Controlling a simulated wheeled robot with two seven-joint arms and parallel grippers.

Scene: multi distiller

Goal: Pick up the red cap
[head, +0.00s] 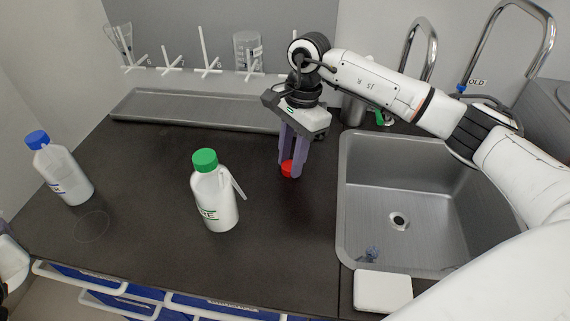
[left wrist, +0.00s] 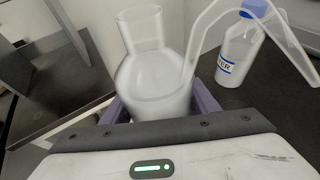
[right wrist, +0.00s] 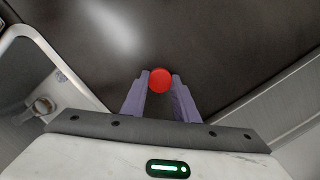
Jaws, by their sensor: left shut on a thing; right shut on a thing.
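The red cap (head: 288,168) is at the fingertips of my right gripper (head: 290,170), close to the dark counter left of the sink. In the right wrist view the cap (right wrist: 160,80) sits between the two purple fingertips (right wrist: 160,82), which are shut on it. I cannot tell whether the cap touches the counter. In the left wrist view my left gripper (left wrist: 160,105) is shut on a translucent white bottle (left wrist: 155,85) with an open neck and no cap on it.
A green-capped bottle (head: 214,200) stands mid-counter. A blue-capped bottle (head: 62,173) stands at the left and also shows in the left wrist view (left wrist: 238,55). The sink (head: 385,190) is at the right. A grey tray (head: 195,108) and white pegs (head: 209,52) are at the back.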

